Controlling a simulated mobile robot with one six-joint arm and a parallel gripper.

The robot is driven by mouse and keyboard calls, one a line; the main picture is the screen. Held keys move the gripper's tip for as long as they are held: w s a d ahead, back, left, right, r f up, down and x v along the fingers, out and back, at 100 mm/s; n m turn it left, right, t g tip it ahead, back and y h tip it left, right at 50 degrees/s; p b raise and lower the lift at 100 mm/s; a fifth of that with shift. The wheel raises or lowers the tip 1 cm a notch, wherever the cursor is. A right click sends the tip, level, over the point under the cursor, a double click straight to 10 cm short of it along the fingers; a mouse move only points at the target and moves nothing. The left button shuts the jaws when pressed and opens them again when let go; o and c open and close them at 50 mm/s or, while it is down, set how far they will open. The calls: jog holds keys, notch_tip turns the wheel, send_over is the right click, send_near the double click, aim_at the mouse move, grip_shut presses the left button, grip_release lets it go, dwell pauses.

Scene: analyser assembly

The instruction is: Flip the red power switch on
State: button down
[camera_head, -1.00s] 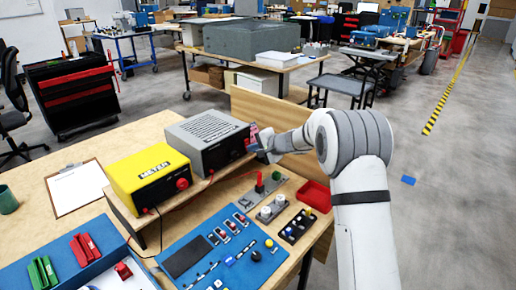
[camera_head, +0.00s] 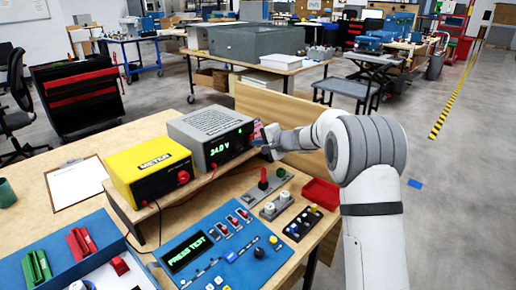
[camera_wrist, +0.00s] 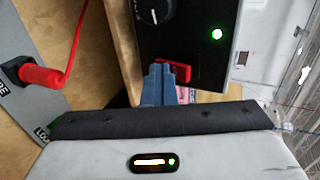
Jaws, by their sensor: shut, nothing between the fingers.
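The grey power supply (camera_head: 212,128) stands on the wooden shelf, its display reading 24.0 V in green. In the wrist view its black front panel (camera_wrist: 185,45) shows a lit green lamp (camera_wrist: 217,34) and a red switch (camera_wrist: 179,70). My gripper (camera_wrist: 160,70) has its blue fingers shut and empty, right at the red switch. They cover part of it, and I cannot tell whether they touch it. In the head view my gripper (camera_head: 265,143) is at the right end of the supply's front, and the switch is mostly hidden.
A yellow meter (camera_head: 150,172) stands left of the supply. The blue panel's screen (camera_head: 188,254) reads PRESS TEST. A red lever (camera_head: 263,180) and a red tray (camera_head: 321,194) are on the table below my arm. A red plug and cable (camera_wrist: 45,75) run nearby in the wrist view.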

jog(key=shift+r, duration=0.15)
jog(key=shift+w+a+r, duration=0.1)
jog(key=shift+r, duration=0.9)
jog(key=shift+f, duration=0.1)
jog(key=shift+d, duration=0.2)
jog(key=b+v, duration=0.2)
jog(key=v, duration=1.1)
jog(key=shift+s+d+r, duration=0.2)
jog(key=shift+s+r, duration=0.05)
jog(key=shift+r, duration=0.1)
